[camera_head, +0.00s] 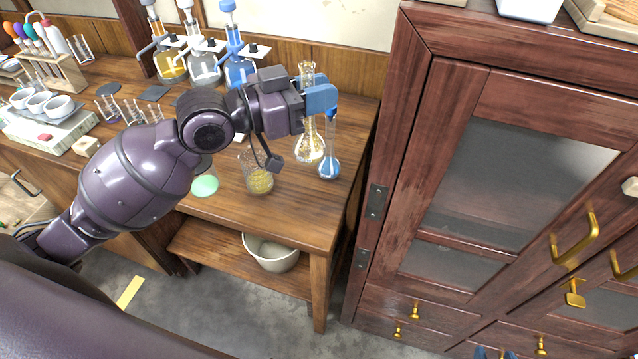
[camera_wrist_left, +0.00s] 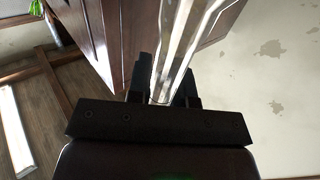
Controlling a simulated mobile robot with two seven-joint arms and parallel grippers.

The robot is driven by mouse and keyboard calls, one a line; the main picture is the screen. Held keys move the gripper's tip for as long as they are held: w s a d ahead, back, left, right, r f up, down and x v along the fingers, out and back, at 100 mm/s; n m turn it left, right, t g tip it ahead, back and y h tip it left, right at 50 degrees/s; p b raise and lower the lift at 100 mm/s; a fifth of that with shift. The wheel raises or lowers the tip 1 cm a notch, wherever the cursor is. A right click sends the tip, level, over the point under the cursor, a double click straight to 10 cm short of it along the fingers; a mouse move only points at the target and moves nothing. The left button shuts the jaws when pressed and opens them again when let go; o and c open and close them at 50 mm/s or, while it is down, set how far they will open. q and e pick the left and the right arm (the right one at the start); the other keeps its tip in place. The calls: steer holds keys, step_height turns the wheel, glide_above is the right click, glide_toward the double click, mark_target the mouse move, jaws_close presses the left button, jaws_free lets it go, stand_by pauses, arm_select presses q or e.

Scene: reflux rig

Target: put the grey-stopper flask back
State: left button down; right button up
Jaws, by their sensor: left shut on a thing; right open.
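My left gripper (camera_head: 321,99) is shut on the neck of a clear glass flask with yellow liquid (camera_head: 310,148), near the right end of the wooden bench. The neck rises past the fingers, and clear glass also shows between the fingers in the left wrist view (camera_wrist_left: 175,60). I cannot make out a grey stopper on it. A slim flask with blue liquid (camera_head: 329,166) is close beside it, its top near the gripper's fingers. Whether the yellow flask's base touches the bench is unclear. My right gripper (camera_head: 495,353) shows only its fingertips at the bottom edge, apart and empty.
A beaker with yellow contents (camera_head: 260,181) and a green-liquid vessel (camera_head: 205,185) stand at the bench front. Rigs with yellow (camera_head: 172,66), clear (camera_head: 206,70) and blue flasks (camera_head: 239,72) stand behind. A tall wooden cabinet (camera_head: 480,130) closes off the right.

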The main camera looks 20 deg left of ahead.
mark_target(318, 151)
arm_select(q)
step_height(318, 151, down, 11)
steer(key=shift+r+b, duration=0.1)
steer(key=shift+b, duration=1.05)
steer(key=shift+f, duration=0.5)
step_height(318, 151, down, 6)
steer(key=b, duration=0.2)
steer(key=shift+b, duration=0.3)
steer(key=c, duration=1.1)
jaws_free()
steer(key=shift+r, duration=0.1)
steer(key=shift+o, duration=0.3)
steer(key=shift+r, duration=0.1)
